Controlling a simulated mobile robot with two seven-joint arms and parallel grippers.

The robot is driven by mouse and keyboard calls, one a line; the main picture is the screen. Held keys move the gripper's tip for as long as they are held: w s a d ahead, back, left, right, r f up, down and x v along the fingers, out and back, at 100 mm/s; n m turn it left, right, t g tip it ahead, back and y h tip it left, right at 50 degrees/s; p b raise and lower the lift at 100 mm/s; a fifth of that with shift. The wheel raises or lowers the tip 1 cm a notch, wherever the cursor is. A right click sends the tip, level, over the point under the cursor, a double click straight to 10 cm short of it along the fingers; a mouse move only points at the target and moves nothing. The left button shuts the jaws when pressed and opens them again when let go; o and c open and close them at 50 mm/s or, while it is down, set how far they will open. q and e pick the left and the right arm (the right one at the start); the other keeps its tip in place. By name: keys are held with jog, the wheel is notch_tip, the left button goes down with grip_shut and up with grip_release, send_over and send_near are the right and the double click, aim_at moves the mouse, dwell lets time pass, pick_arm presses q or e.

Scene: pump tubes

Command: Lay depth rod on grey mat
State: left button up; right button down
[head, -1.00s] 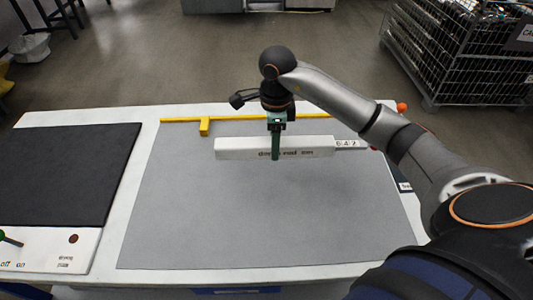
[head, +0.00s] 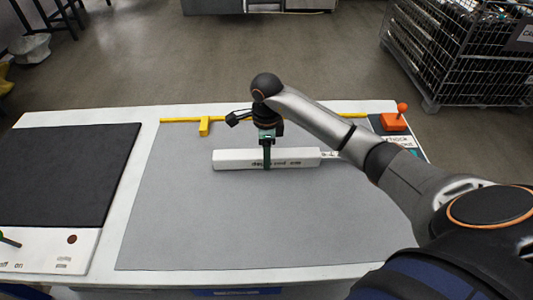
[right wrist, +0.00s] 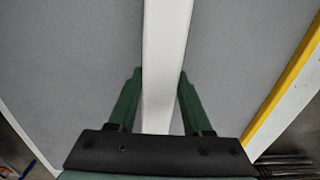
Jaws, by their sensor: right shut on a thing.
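The depth rod (head: 230,160) is a long white bar with dark lettering on its side and a narrower marked end at the right. It lies level at the upper middle of the grey mat (head: 250,220), at or just above its surface; I cannot tell which. My right gripper (head: 267,165) is shut on the rod near its middle, from above. In the right wrist view the rod (right wrist: 165,60) runs between the two green fingers (right wrist: 159,100), over the mat (right wrist: 70,60). My left gripper is not in view.
A yellow strip with a yellow block (head: 205,126) runs along the mat's far edge. A black pad (head: 70,170) lies at left, above a panel with a green lever (head: 10,240). An orange device (head: 394,122) stands at the far right corner. The mat's near half is clear.

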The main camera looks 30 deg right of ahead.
jog(key=shift+c, duration=1.6)
grip_release()
jog(key=shift+f, duration=0.1)
notch_tip(320, 180, up, 12)
jog(key=shift+p, duration=0.35)
jog(key=shift+r, duration=0.2)
